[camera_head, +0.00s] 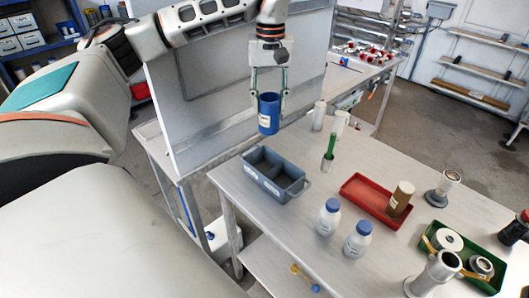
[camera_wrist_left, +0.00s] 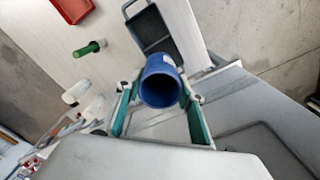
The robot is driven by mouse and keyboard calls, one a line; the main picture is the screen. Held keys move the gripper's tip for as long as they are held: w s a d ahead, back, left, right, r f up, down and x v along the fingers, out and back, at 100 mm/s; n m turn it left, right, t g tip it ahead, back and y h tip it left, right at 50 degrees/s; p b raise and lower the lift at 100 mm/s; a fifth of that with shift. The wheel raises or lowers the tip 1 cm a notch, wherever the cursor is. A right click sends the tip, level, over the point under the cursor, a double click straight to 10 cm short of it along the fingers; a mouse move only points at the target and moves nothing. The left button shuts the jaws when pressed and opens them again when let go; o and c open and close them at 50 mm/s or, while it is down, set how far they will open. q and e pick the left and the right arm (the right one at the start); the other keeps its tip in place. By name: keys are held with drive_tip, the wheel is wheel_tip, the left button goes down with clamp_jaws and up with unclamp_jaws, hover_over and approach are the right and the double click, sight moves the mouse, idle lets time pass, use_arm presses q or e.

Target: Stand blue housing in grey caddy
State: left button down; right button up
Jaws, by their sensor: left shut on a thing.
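The blue housing (camera_head: 268,114) is an upright blue cylinder with a white label. My left gripper (camera_head: 269,97) is shut on it and holds it in the air above the far left part of the table. In the left wrist view I look into the open round end of the housing (camera_wrist_left: 160,84), between the green-padded fingers (camera_wrist_left: 160,110). The grey caddy (camera_head: 272,188) stands on the table, below and nearer than the housing, with dark compartments that look empty. It also shows in the left wrist view (camera_wrist_left: 168,20), beyond the housing. My right gripper is not in view.
A green-handled tool (camera_head: 329,147) and white cylinders (camera_head: 319,115) stand right of the caddy. Two white bottles with blue caps (camera_head: 328,217) stand in front. A red tray (camera_head: 363,190) holds a brown cylinder (camera_head: 400,199). A grey panel (camera_head: 225,90) rises behind the housing.

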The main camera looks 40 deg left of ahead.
use_arm(q)
drive_tip(key=a, duration=0.1)
drive_tip(key=a+r+n, duration=0.1)
drive_tip(key=shift+a+r, duration=0.2)
drive_tip(key=shift+a, duration=0.1)
approach(273, 173)
drive_tip(key=a, duration=0.5)
drive_tip(key=shift+w+a+f, duration=0.1)
drive_tip(key=shift+w+f, duration=0.1)
drive_tip(key=shift+f, duration=0.75)
drive_tip(key=shift+w+f, duration=0.25)
drive_tip(key=shift+f, duration=0.75)
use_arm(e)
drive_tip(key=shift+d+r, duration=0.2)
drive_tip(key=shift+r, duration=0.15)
use_arm(q)
drive_tip(key=shift+f, duration=0.1)
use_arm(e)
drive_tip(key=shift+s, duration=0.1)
use_arm(q)
drive_tip(key=c, duration=1.6)
unclamp_jaws()
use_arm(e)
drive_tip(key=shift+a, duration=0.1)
